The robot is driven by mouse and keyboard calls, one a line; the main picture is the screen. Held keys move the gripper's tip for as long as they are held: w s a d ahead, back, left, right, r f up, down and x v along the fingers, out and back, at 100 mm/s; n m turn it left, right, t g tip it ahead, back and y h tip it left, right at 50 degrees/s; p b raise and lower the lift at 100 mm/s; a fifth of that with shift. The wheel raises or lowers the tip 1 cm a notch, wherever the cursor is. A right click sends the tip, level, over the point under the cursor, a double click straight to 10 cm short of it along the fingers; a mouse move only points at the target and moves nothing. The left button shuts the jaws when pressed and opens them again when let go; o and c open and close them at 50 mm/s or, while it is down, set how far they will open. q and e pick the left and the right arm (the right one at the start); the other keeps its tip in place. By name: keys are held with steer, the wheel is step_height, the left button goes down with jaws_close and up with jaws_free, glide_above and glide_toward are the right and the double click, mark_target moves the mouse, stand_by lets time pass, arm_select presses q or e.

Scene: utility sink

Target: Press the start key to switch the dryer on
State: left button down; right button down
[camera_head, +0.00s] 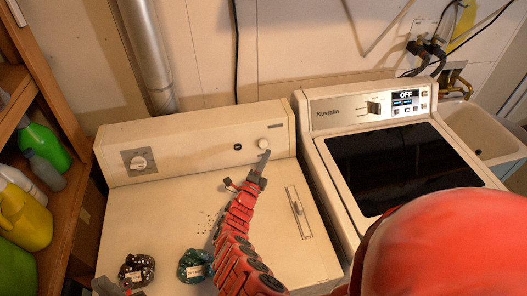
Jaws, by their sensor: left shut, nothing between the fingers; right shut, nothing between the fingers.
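The left machine, a cream one with a slot panel on its top, looks like the dryer (150,215). My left gripper (112,288) is shut at the bottom left, partly cut off by the frame edge, near the dryer's front.
Two dark patterned bundles with labels (137,270) (194,266) lie on the dryer top. A shelf with bottles (40,145) is at left; a sink (480,130) is at far right.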

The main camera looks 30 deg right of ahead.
mark_target(263, 144)
steer(key=w+b, duration=0.1)
steer(key=w+f+b, duration=0.1)
steer(key=b, duration=0.1)
steer(key=w+b, duration=0.1)
steer(key=shift+d+f, duration=0.35)
steer(key=shift+f, duration=0.05)
steer(key=shift+w+d+b, duration=0.1)
steer(key=shift+w+b, duration=0.4)
steer(key=shift+b, duration=0.25)
steer(key=shift+w, duration=0.15)
steer(key=shift+d+r, duration=0.1)
stand_by(0.9)
steer(key=shift+w+f+b, duration=0.2)
steer(key=shift+b, duration=0.35)
steer(key=shift+w+d, duration=0.1)
steer(key=shift+w, duration=0.05)
